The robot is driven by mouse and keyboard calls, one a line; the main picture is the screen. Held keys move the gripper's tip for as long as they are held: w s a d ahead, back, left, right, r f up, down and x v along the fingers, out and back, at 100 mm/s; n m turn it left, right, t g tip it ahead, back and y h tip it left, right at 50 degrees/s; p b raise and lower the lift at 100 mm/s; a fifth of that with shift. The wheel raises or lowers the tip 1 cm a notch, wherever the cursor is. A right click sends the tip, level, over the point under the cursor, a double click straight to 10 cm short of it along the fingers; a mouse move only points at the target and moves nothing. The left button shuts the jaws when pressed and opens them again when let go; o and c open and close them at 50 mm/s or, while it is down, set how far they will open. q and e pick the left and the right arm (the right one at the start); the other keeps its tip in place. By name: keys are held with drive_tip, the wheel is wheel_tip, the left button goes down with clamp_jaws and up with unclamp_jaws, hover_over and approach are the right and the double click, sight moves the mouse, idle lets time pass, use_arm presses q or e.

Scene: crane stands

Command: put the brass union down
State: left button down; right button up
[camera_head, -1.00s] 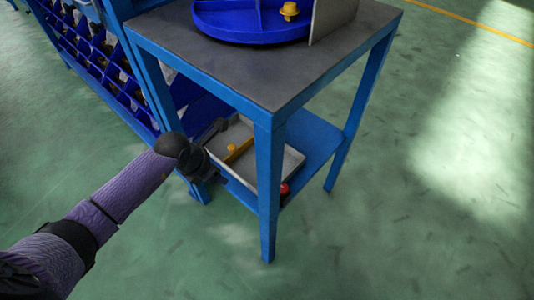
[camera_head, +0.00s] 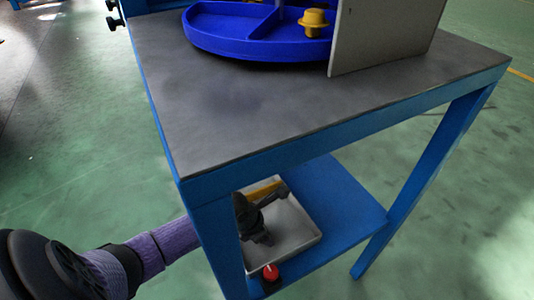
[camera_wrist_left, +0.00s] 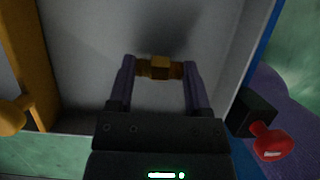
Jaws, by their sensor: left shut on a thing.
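The brass union (camera_wrist_left: 160,68) is a small brass-coloured piece with a squarish middle, gripped between the two fingers of my left gripper (camera_wrist_left: 158,74) in the left wrist view. The gripper is shut on it, over the pale floor of a shallow grey tray (camera_wrist_left: 85,60). In the head view my left gripper (camera_head: 264,218) reaches under the table top, over the tray (camera_head: 302,238) on the lower blue shelf. The union cannot be made out there. Whether it touches the tray floor is unclear. My right gripper is not in view.
A long yellow part (camera_head: 264,189) lies in the tray. A red knob (camera_head: 270,272) sits by the tray's front corner. Above are the grey table top (camera_head: 240,110), a blue divided round tray (camera_head: 225,38) with a yellow fitting (camera_head: 314,20), and a grey panel (camera_head: 385,40). A blue leg (camera_head: 220,245) stands beside my arm.

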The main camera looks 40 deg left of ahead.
use_arm(q)
drive_tip(key=shift+f, duration=0.35)
unclamp_jaws()
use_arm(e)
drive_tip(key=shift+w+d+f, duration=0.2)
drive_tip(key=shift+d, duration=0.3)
use_arm(q)
drive_tip(key=shift+r+p, duration=0.4)
drive_tip(key=p+v, duration=0.8)
drive_tip(key=v, duration=0.3)
drive_tip(key=shift+s+r, duration=0.2)
drive_tip(key=shift+r, duration=0.05)
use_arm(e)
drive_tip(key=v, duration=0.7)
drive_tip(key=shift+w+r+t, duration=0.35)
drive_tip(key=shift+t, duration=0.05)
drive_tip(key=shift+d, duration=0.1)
